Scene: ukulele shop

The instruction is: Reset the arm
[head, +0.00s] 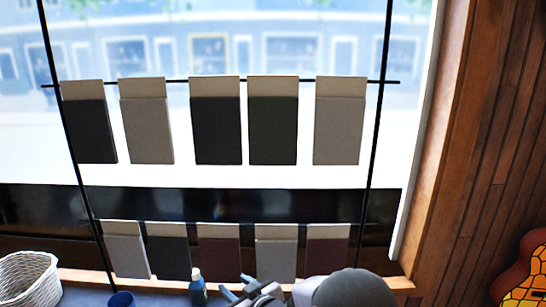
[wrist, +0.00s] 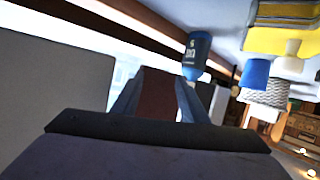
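My gripper (head: 238,287) is at the bottom edge of the head view, just right of a dark blue bottle (head: 198,287). Its fingers are apart. In the wrist view the gripper (wrist: 156,100) shows two spread fingers with nothing held between them. Only a dark red panel (wrist: 157,88) shows behind the gap. The bottle (wrist: 196,55) appears beyond the right finger, apart from it. My rounded grey arm link covers part of the lower right of the head view.
A blue cup (head: 121,300) and a white woven basket (head: 30,278) stand left of the bottle. Two rows of hanging panels (head: 217,130) fill the window behind. A yellow-and-orange ukulele (head: 527,280) is at the far right. A yellow object (wrist: 280,41) shows in the wrist view.

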